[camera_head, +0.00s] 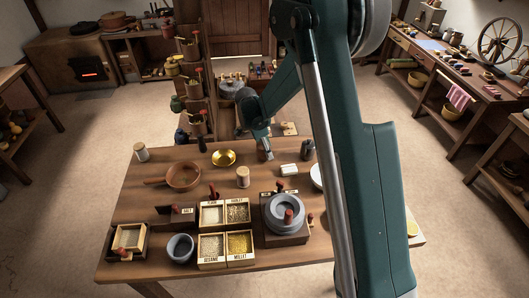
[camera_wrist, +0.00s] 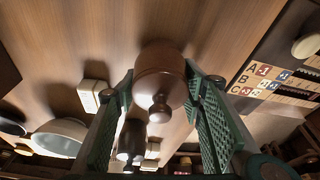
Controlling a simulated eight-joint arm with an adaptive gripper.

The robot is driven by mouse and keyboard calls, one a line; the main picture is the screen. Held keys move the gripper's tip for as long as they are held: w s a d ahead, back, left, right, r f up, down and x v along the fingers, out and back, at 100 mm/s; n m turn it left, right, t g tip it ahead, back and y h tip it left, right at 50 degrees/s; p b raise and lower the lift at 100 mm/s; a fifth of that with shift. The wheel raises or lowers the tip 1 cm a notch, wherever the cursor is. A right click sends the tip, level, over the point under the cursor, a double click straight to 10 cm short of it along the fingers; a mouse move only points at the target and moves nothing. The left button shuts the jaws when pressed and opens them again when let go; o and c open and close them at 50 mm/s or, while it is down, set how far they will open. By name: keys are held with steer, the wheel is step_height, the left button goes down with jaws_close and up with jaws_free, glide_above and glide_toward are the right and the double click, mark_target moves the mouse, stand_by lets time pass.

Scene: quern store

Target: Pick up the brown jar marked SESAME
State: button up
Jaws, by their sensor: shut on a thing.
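A brown jar (camera_wrist: 160,72) with a rounded knob on its lid is between my gripper's two green padded fingers in the wrist view. My gripper (camera_wrist: 158,100) is shut on this jar, one finger against each side. No marking on the jar is readable from here. In the head view, my gripper (camera_head: 265,153) is low at the far edge of the wooden table (camera_head: 140,225), and I cannot make out the jar there. Whether the jar touches the table is unclear.
A white block (camera_head: 289,170) and a dark grinder-like object (camera_head: 307,149) stand right of my gripper. A brass dish (camera_head: 224,157) and a cork-topped jar (camera_head: 243,177) are to the left and front. A grain box (camera_head: 212,264) and a quern (camera_head: 286,213) stand nearer.

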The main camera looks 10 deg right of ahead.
steer(key=shift+r+p, duration=1)
steer(key=shift+r, duration=4)
